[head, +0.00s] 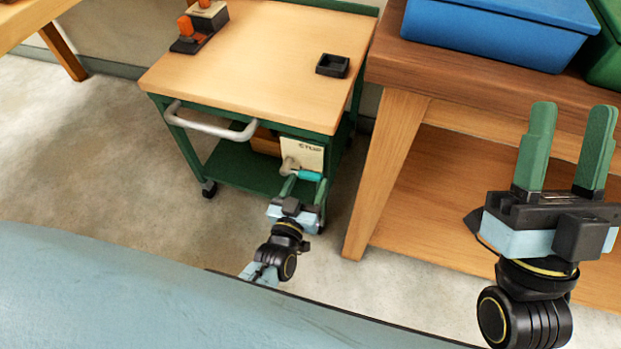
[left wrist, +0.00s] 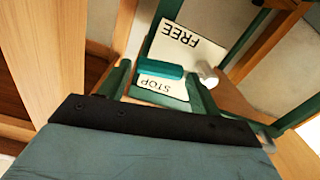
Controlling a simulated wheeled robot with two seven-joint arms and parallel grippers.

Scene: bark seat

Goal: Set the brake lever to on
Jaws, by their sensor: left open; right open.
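The brake lever has a teal grip (head: 308,175) and a pale grey pivot (head: 289,166), on a cream plate (head: 312,153) on the green cart's side. In the left wrist view the plate (left wrist: 208,50) appears upside down, with FREE and STOP labels; the teal grip (left wrist: 160,68) lies close beside STOP. My left gripper (head: 304,181) is open at the lever, its fingertips around or just short of the grip; contact is unclear. My right gripper (head: 572,112) is open and empty at the right.
The green cart has a wooden top (head: 250,60), a grey push handle (head: 208,128) and castors. A small black tray (head: 332,66) and orange-topped parts (head: 187,27) sit on it. A wooden bench (head: 480,85) with a blue bin (head: 500,30) stands close on the right. Floor is clear left.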

